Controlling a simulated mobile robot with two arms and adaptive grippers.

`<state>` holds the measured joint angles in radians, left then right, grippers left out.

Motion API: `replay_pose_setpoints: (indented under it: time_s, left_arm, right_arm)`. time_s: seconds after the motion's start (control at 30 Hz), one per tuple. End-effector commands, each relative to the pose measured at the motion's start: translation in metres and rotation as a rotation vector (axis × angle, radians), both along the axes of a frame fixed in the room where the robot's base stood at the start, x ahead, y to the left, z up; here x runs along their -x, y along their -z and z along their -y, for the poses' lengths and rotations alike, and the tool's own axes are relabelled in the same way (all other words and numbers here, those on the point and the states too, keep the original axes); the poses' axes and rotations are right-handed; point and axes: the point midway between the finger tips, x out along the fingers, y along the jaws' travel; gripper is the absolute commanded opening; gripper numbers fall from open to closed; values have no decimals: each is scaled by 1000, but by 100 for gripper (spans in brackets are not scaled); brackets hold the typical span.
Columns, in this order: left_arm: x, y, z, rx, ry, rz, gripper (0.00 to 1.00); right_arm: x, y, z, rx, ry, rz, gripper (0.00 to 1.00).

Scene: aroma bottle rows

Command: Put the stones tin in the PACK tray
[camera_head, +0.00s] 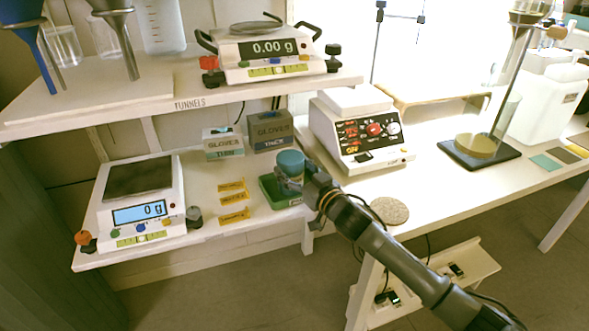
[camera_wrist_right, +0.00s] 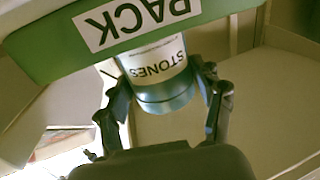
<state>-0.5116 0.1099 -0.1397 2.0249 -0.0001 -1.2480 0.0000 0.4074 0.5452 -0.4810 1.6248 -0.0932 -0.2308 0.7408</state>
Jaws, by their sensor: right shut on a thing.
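The stones tin (camera_head: 291,164) has a teal lid and stands upright over the green PACK tray (camera_head: 268,190). In the right wrist view, which is upside down, the tin's STONES label (camera_wrist_right: 157,58) and teal lid (camera_wrist_right: 165,98) show. The tray's front wall with its PACK label (camera_wrist_right: 57,56) hides the tin's foot there, so I cannot tell whether it touches the tray floor. My right gripper (camera_head: 300,187) is shut on the tin; its fingers also show in the wrist view (camera_wrist_right: 166,95) on both sides of it. My left gripper is not in view.
Yellow packets (camera_head: 233,198) lie left of the tray. Glove boxes (camera_head: 270,130) stand behind it. A scale (camera_head: 140,205) stands at the shelf's left. A hot plate (camera_head: 360,130) stands on the table to the right. The upper shelf (camera_head: 160,104) overhangs the back.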

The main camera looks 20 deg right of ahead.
Motion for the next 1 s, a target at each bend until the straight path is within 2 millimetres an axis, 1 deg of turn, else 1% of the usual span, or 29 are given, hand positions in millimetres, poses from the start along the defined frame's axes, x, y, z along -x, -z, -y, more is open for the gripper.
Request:
replay_pose_setpoints:
  time_s: [0.03,0.07,0.1,0.13,0.17,0.47,0.57,0.6,0.67,0.77,0.8,1.0]
  left_arm:
    - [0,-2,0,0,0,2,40]
    - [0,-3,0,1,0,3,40]
    - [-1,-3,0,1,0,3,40]
    - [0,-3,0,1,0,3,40]
    - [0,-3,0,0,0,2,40]
    - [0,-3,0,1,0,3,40]
    - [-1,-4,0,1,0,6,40]
    - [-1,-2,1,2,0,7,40]
    - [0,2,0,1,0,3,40]
    - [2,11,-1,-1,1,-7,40]
    - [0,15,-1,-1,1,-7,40]
    - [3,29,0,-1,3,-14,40]
  right_arm:
    - [0,-1,0,-2,-1,5,6]
    - [0,2,0,-1,0,-1,73]
    - [0,2,0,-1,0,-1,81]
    - [0,2,0,-1,0,-1,87]
    - [0,2,0,-1,0,-1,90]
    - [0,1,0,0,0,-1,90]
    - [0,-2,0,1,0,0,90]
    - [2,-1,1,1,0,-2,90]
    - [10,0,3,0,0,-3,90]
    - [26,0,8,-1,0,-4,90]
    - [34,-1,9,-1,-1,-4,90]
    - [74,0,21,-1,0,-4,90]
